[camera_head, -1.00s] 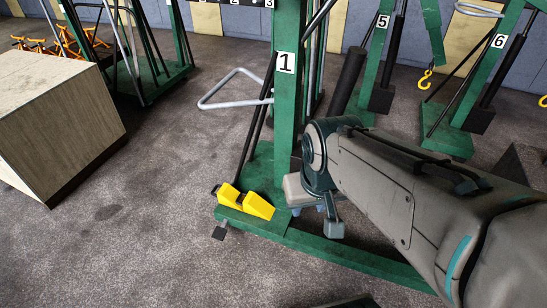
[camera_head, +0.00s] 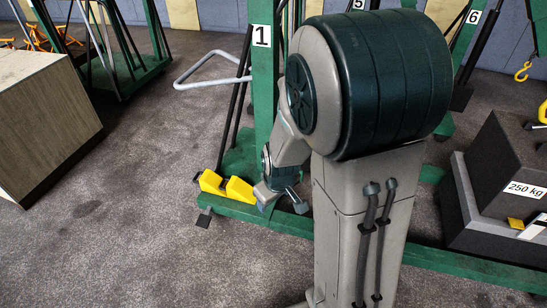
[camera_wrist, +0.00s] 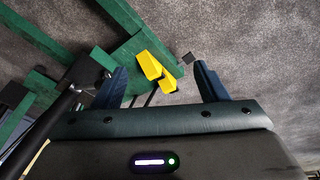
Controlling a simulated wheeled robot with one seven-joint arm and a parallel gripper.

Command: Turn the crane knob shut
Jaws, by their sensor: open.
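The green crane marked 1 (camera_head: 262,75) stands in the middle of the head view, partly hidden by my arm. Two yellow wedge-shaped pieces (camera_head: 226,187) sit low on its base; they also show in the wrist view (camera_wrist: 148,66). My gripper (camera_head: 282,204) is low beside the crane's base, just right of the yellow pieces. In the wrist view, its two blue fingers (camera_wrist: 159,80) are apart, with the yellow pieces seen beyond the gap and nothing held. A black rod (camera_wrist: 55,110) runs close along the left finger. I cannot make out the knob.
A wooden box (camera_head: 45,115) stands at left. A grey bent handle (camera_head: 200,65) sticks out from the crane. Dark weights marked 250 kg (camera_head: 510,165) stand at right, beside the long green base leg (camera_head: 460,262). The carpet at front left is clear.

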